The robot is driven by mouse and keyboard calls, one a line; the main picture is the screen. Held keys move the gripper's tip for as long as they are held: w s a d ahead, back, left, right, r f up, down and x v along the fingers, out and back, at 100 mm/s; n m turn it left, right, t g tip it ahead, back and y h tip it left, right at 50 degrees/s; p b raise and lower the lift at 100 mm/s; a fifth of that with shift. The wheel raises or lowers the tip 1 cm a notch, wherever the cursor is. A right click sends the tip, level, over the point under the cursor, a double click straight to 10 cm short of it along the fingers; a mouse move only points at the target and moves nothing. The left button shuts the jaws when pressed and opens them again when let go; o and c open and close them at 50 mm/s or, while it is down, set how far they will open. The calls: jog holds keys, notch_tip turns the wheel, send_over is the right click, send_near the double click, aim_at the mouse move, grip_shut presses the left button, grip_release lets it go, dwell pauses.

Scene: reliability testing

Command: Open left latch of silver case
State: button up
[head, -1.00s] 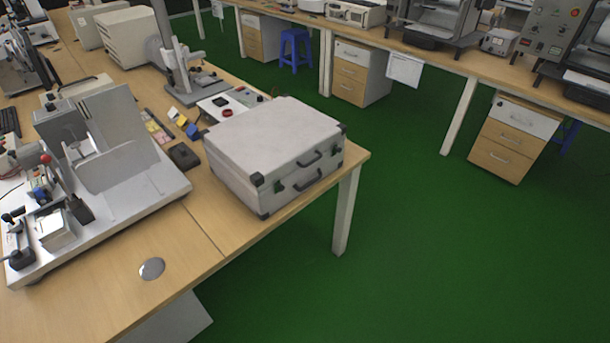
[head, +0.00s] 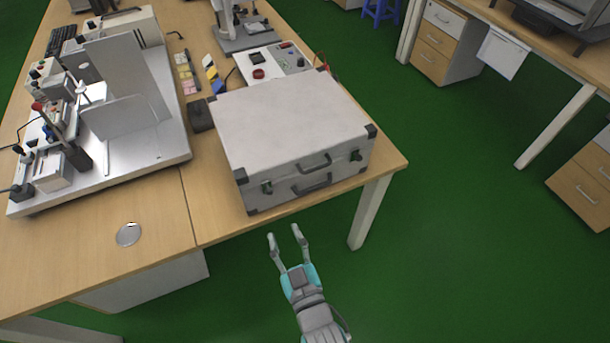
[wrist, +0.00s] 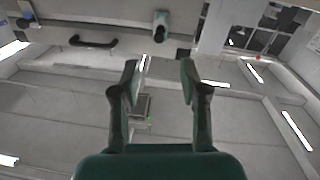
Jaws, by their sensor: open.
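The closed silver case (head: 290,120) sits at the table's corner in the head view, its front side facing me. Its left latch (head: 267,187) is on the front near the left corner and looks closed. Handles (head: 313,183) are mid-front, and the right latch (head: 356,155) is near the right corner. My gripper (head: 286,233) is open and empty, in front of and apart from the case, fingers towards its left part. In the wrist view a latch (wrist: 161,24) shows at the top, beyond and between the open fingertips (wrist: 159,72). A dark handle (wrist: 92,42) lies left of it.
The wooden table (head: 140,265) has a silver-plated apparatus (head: 165,150) at left and a small round metal disc (head: 129,235). A white device (head: 265,65) stands behind the case. The green floor (head: 440,250) is open to the right.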

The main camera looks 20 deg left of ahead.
aim_at(270, 194)
jog(key=x, duration=0.8)
jog(key=r+x, duration=0.1)
jog(key=x, duration=0.3)
jog(key=shift+w+a, duration=0.15)
jog(key=shift+w, duration=0.05)
grip_shut()
